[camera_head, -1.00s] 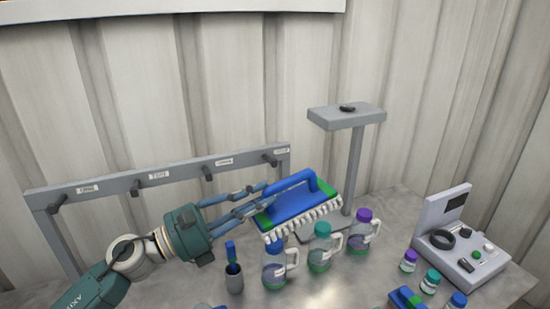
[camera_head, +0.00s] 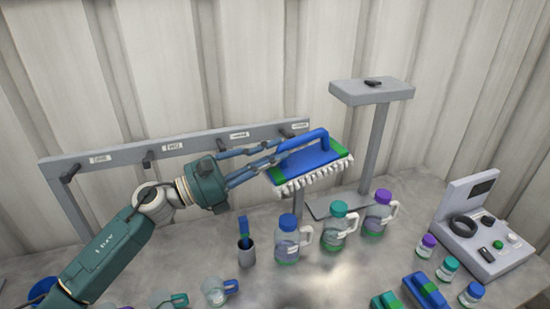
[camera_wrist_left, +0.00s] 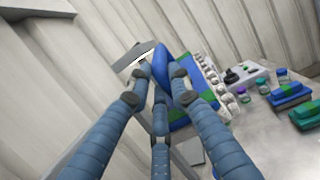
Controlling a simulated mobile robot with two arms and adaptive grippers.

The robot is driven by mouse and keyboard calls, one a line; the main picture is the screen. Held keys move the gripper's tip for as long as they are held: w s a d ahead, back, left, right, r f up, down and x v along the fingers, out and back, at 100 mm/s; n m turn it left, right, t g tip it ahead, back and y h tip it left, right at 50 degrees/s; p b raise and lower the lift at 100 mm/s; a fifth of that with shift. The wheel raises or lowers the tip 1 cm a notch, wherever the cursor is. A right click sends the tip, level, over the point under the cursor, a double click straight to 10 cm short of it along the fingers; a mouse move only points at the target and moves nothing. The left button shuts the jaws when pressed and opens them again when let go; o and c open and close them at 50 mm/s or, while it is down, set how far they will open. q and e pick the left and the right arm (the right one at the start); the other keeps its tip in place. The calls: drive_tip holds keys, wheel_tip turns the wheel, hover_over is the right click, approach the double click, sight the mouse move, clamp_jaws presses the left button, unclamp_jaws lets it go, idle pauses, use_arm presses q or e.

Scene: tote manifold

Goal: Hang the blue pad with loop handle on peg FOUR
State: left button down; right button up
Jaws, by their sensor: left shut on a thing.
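The blue pad (camera_head: 312,165) has a blue loop handle, green ends and white bristles underneath. It hangs in the air in front of the right end of the grey peg rack (camera_head: 215,136). My left gripper (camera_head: 280,158) is shut on the pad's handle, at its left side in the head view. In the left wrist view the blue handle (camera_wrist_left: 166,66) sits at my left fingertips (camera_wrist_left: 158,80). The rack's rightmost peg (camera_head: 289,133) is just behind and above the gripper, partly hidden; its label is too small to read. My right gripper is not in view.
A grey post stand (camera_head: 375,92) with a small dark item on top rises right of the pad. A grey device (camera_head: 485,235) is at the right. A corrugated wall closes the back.

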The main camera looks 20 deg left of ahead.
use_arm(q)
drive_tip(key=shift+w+a, duration=0.75)
drive_tip(key=shift+w, duration=0.35)
drive_tip(key=w+a+f+b, duration=0.1)
drive_tip(key=w+a+b, duration=0.2)
drive_tip(key=w, duration=0.2)
drive_tip(key=shift+w+a, duration=0.25)
drive_tip(key=shift+a, duration=0.1)
drive_tip(key=shift+a, duration=0.1)
drive_tip(key=c, duration=1.5)
unclamp_jaws()
drive_tip(key=shift+o, duration=0.5)
drive_tip(key=shift+f, duration=0.1)
drive_tip(key=o, duration=0.7)
